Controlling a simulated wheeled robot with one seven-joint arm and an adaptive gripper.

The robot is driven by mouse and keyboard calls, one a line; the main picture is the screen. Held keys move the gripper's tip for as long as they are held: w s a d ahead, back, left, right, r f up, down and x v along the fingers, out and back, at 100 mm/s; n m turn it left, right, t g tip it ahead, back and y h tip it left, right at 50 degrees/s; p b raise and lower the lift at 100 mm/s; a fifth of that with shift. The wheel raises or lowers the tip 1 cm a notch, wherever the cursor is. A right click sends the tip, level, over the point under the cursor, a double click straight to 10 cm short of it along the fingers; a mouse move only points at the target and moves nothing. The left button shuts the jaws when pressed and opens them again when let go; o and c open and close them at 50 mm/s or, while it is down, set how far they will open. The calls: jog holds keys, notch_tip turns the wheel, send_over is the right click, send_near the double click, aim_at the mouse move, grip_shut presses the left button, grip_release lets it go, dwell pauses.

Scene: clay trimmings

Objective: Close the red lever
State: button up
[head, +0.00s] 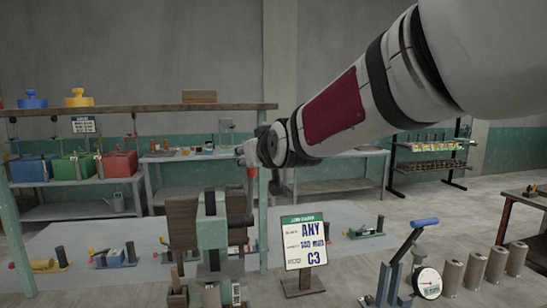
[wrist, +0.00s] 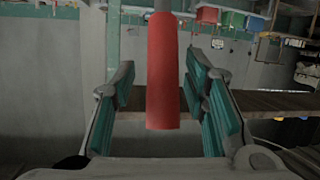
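The red lever grip (wrist: 163,75) is a red cylinder on a grey rod. In the wrist view it stands between the two teal-padded fingers of my gripper (wrist: 165,98), with visible gaps on both sides. In the head view my gripper (head: 246,154) is at the upper end of the lever, and a small part of the red grip (head: 252,174) shows just below it. The lever stands roughly upright beside the pale green press (head: 212,233). My gripper is open. The lower lever and its pivot are hard to make out.
A sign board (head: 304,243) stands right of the press. A blue-handled lever stand (head: 408,250) and several metal cylinders (head: 475,269) are further right. A wooden shelf (head: 140,108) with green posts runs behind the press. Red, green and blue boxes stand at left.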

jog(key=shift+s, duration=0.1)
jog(key=v, duration=1.2)
dwell(0.4)
jog(key=s+d+f+m+g+h, duration=0.3)
jog(key=s+d+f, duration=0.5)
jog(key=s+d, duration=0.3)
jog(key=s+d+f+m+g+h, duration=0.3)
jog(key=s+d+f+g, duration=0.2)
jog(key=s+d+f, duration=0.4)
jog(key=s+d, duration=0.3)
jog(key=s, duration=0.2)
jog(key=shift+s, duration=0.35)
jog(key=shift+f, duration=0.1)
